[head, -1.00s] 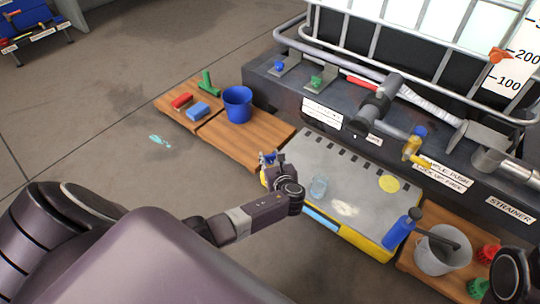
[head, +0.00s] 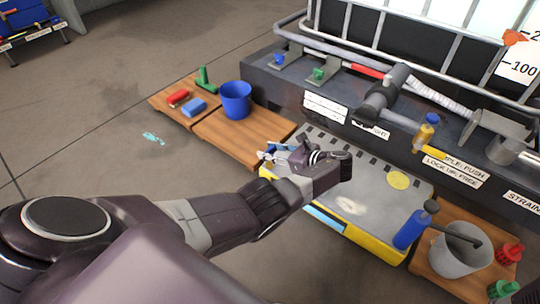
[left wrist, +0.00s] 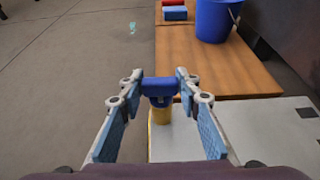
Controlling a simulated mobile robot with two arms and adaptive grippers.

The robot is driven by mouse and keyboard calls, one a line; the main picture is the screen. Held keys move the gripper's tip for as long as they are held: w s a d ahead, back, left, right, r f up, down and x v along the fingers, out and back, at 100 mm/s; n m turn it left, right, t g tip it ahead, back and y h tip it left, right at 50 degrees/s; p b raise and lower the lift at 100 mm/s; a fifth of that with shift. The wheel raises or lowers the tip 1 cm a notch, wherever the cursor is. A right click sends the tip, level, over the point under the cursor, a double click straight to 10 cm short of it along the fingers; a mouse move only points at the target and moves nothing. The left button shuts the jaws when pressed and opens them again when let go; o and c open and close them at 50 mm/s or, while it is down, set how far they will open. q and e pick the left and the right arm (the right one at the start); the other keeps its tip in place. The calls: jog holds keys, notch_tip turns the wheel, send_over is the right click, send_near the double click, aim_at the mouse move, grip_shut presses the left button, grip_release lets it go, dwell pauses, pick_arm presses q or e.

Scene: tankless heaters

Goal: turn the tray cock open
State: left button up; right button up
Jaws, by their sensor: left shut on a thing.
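The tray cock has a blue handle (left wrist: 160,87) on a yellow body (left wrist: 160,112) in the left wrist view. It sits at the near left corner of the grey tray with yellow sides (head: 372,247). My left gripper (head: 274,153) reaches over the tray to this corner, and it also shows in the left wrist view (left wrist: 160,85). Its fingertips are shut on the blue handle, one on each side. The handle lies crosswise between them. In the head view the gripper hides most of the cock. My right gripper is not in view.
A blue bucket (head: 236,100) stands on the wooden boards (head: 243,140) beyond the cock. A blue bottle (head: 410,230) and grey bucket (head: 460,250) stand at the right. The dark bench with pipes (head: 345,105) runs behind the tray.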

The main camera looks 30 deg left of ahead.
pick_arm(q)
jog(key=shift+a, duration=0.15)
dwell(0.3)
jog(key=o, duration=1.2)
jog(key=shift+c, duration=0.2)
jog(key=shift+d+r, duration=0.15)
jog(key=shift+d, duration=0.35)
jog(key=w+v, duration=0.1)
jog(key=v, duration=1)
jog(key=shift+s, duration=0.35)
